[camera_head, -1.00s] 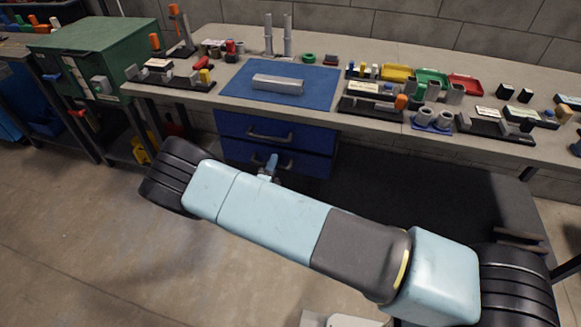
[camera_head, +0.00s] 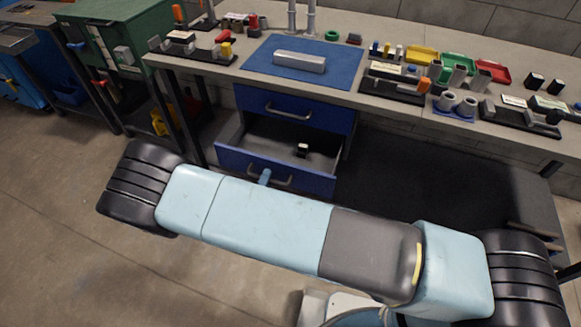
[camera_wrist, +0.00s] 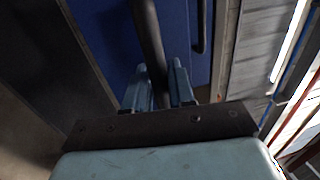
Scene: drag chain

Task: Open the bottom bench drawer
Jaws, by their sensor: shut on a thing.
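The bottom bench drawer (camera_head: 312,182) is blue and stands pulled out from under the bench, its grey inside showing in the head view. A small black and white object (camera_head: 302,150) lies inside it. My gripper (camera_head: 265,176) is at the bar handle (camera_head: 285,182) on the drawer front; my arm hides part of the gripper. In the wrist view my gripper (camera_wrist: 160,82) is shut on the dark handle bar (camera_wrist: 150,40), which passes between the two blue fingers. The blue front fills the space behind the bar.
The upper blue drawer (camera_head: 320,112) is shut above it. The bench top (camera_head: 215,72) carries a blue mat (camera_head: 340,70), trays and several small parts. A green cabinet (camera_head: 105,30) stands to the left. Open floor (camera_head: 60,200) lies to the left of my arm.

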